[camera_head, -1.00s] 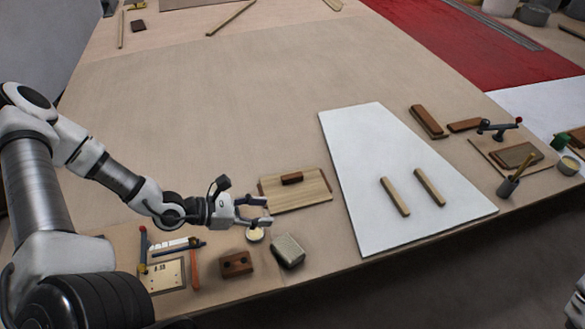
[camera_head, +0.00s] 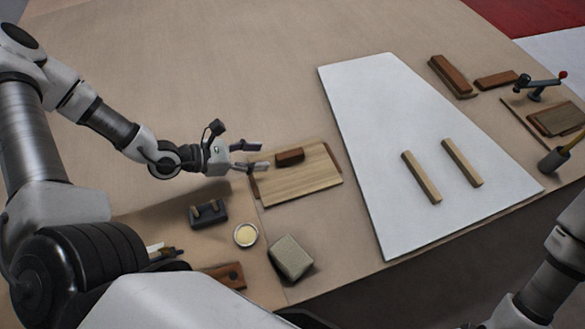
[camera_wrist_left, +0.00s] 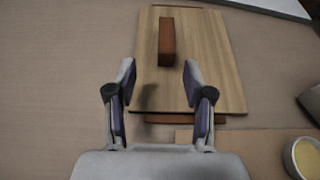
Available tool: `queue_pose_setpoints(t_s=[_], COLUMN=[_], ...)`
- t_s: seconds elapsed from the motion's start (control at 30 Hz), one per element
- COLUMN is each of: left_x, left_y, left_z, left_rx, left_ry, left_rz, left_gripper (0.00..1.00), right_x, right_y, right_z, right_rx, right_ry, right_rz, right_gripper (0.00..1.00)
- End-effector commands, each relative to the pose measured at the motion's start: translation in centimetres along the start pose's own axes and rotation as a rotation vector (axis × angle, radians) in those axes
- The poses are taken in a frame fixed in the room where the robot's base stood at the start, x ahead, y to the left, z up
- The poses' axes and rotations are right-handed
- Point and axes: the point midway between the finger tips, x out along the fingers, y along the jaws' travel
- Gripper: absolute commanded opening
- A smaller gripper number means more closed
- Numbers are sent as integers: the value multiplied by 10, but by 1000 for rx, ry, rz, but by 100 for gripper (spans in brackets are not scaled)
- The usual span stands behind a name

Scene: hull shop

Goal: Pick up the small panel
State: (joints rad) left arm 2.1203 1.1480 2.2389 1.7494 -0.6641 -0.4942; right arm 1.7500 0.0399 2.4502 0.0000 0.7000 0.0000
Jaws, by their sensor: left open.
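The small panel (camera_head: 302,179) is a flat light-wood board with a dark brown block handle (camera_head: 290,157) on top. It lies on the bench, left of the white panel. My left gripper (camera_head: 257,156) is open and empty at the left edge of the small panel, its fingers pointing toward the handle. In the left wrist view the small panel (camera_wrist_left: 205,80) lies ahead, with the handle (camera_wrist_left: 166,40) beyond and between the open fingertips (camera_wrist_left: 159,75). A brown strip shows along the panel's near edge. Part of my right arm shows at the lower right; its gripper is not visible.
A large white panel (camera_head: 370,130) with two wooden strips lies to the right. Near the front are a grey-green block (camera_head: 291,258), a round tin (camera_head: 246,235) and a dark block with two pegs (camera_head: 208,213). The bench behind the small panel is clear.

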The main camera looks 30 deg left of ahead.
Motion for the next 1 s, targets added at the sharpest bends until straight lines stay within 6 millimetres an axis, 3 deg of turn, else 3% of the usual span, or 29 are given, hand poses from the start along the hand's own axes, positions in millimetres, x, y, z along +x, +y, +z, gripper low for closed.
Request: queue_pose_setpoints(t_s=[0.5,0.8,0.83,0.97,1.0], left_x=[56,62,62,62,62], left_y=[-7,-6,-6,-6,-6], left_z=[0,2,2,2,2], left_rx=[4,0,0,0,1], left_ry=[5,0,0,0,1], left_rz=[-3,1,1,1,1], left_gripper=[52,52,45,0,0], right_x=[27,27,27,27,27], right_y=[0,0,0,0,0], right_z=[0,0,0,0,0], right_rx=[0,0,0,0,0], right_ry=[0,0,0,0,0], right_rz=[0,0,0,0,0], right_gripper=[40,40,40,40,40])
